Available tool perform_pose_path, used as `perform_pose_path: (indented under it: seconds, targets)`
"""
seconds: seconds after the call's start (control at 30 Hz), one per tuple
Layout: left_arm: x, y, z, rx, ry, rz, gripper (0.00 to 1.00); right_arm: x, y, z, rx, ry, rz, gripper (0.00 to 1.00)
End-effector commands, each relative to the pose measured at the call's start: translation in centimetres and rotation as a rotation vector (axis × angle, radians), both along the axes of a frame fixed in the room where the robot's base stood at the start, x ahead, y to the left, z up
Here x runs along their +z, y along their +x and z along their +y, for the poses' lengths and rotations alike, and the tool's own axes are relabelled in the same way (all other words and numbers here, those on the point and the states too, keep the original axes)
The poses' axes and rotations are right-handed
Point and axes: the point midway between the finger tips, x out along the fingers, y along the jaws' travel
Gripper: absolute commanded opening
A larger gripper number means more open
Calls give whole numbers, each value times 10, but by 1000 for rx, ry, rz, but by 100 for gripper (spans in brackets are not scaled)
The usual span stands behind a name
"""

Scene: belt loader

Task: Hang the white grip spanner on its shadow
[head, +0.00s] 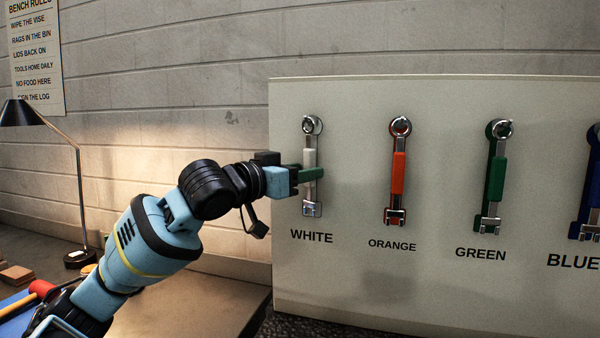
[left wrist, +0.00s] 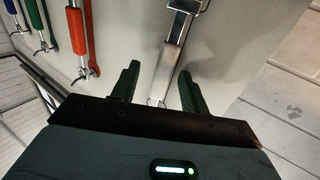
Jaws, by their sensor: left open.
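The white grip spanner (head: 309,156) hangs upright on the pale board, its ring end at the peg above the WHITE label and its jaw end down. Its outline on the board is hard to make out. My left gripper (head: 313,174) reaches in from the left at the spanner's grip, with its fingers open. In the left wrist view the spanner (left wrist: 177,45) runs between the two spread fingers of my left gripper (left wrist: 158,88). I cannot tell whether either finger touches it. My right gripper is not in view.
Orange (head: 398,172), green (head: 495,175) and blue (head: 590,195) spanners hang to the right on the same board (head: 430,290). A desk lamp (head: 20,113) stands at the far left. The board between the white and orange spanners is clear.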

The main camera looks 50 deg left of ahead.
Motion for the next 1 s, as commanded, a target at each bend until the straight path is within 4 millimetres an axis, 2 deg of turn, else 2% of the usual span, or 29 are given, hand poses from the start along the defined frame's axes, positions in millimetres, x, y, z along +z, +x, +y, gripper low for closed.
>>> perform_pose_path:
  seconds: [0.33, 0.7, 1.0]
  targets:
    - [-4, -10, 1, 2, -1, 5, 45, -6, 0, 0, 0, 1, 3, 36]
    - [-4, -44, 1, -1, -1, 4, 45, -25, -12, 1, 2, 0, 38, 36]
    - [-2, -71, 1, -2, -1, 1, 45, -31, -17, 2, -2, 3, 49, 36]
